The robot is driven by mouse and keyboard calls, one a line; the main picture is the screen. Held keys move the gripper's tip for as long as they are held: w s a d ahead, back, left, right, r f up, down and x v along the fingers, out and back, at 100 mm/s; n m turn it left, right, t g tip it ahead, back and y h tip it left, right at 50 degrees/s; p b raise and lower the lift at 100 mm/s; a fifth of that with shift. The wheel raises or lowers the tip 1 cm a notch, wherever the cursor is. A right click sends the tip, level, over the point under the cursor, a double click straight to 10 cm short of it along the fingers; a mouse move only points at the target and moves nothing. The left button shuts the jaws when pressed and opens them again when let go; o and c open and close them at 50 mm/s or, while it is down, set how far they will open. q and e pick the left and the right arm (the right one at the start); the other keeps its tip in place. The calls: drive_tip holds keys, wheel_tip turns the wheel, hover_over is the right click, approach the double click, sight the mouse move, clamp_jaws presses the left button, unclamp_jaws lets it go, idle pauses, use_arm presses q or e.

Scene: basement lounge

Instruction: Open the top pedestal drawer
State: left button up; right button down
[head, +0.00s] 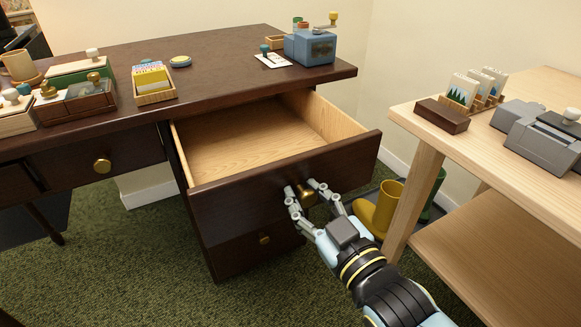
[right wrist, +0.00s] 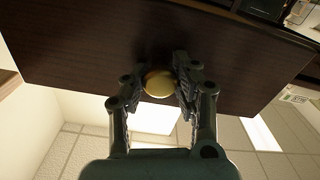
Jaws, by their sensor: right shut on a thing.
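The top pedestal drawer (head: 290,180) of the dark wooden desk (head: 220,54) stands well out, and its pale wooden inside is bare. My right gripper (head: 310,194) is shut on the round brass knob (head: 307,196) at the middle of its front. In the right wrist view the knob (right wrist: 159,84) sits between the two fingers (right wrist: 160,85), against the dark drawer front (right wrist: 100,60). The lower drawer with its own brass knob (head: 264,239) is closed beneath. My left gripper is not in view.
A pale wooden side table (head: 490,165) stands close at the right, bearing a grey machine (head: 540,137) and a dark block (head: 441,115). Yellow boots (head: 380,208) stand between it and the desk. Boxes and a blue sharpener-like device (head: 310,46) stand on the desk. Green carpet is clear in front.

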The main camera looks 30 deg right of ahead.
drive_tip(key=shift+s, duration=0.95)
drive_tip(key=c, duration=0.9)
unclamp_jaws()
drive_tip(key=shift+c, duration=0.2)
drive_tip(key=shift+s, duration=0.35)
drive_tip(key=s, duration=1.1)
drive_tip(key=shift+s+d, duration=0.15)
drive_tip(key=shift+d, duration=0.1)
